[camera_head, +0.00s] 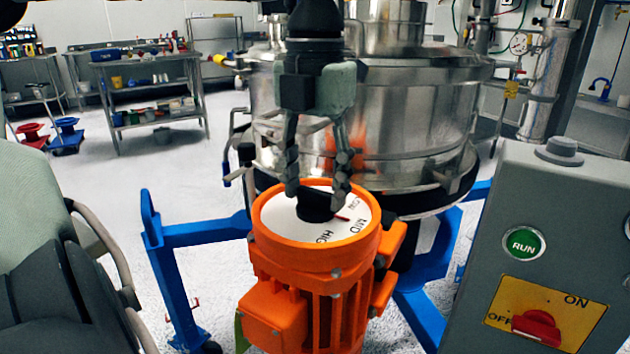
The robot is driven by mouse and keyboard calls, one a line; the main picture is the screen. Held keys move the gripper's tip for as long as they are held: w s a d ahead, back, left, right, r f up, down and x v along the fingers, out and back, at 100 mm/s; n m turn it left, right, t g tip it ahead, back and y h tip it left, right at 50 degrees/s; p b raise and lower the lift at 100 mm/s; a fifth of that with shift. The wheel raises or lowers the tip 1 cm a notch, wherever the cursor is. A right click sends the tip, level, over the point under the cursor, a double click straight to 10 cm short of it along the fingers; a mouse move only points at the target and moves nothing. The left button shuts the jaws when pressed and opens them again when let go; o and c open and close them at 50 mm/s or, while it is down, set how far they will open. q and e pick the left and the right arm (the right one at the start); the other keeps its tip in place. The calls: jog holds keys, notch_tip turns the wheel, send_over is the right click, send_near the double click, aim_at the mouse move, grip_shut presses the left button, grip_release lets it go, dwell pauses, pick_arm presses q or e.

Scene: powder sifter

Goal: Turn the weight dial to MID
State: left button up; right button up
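The weight dial is a white round face (279,217) on top of an orange motor housing (318,255). Its black knob (316,207) sits at the centre, with a red pointer line toward the right, between the partly hidden upper word and MID. HIGH is printed lower, near the front rim. My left gripper (316,196) comes down from above, its two fingers apart, one on each side of the knob. Whether the fingertips touch the knob is hard to tell. My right gripper is not in view.
A large steel sifter vessel (420,115) stands right behind the dial on a blue frame (205,233). A grey control box (475,270) with a green RUN button (523,243) and a red ON/OFF switch (537,326) stands close on the right.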

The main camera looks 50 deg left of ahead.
aim_at(315, 192)
pick_arm(q)
jog(key=o, duration=0.3)
jog(key=shift+o, duration=0.2)
notch_tip(315, 192, up, 12)
dwell(0.4)
dwell(0.5)
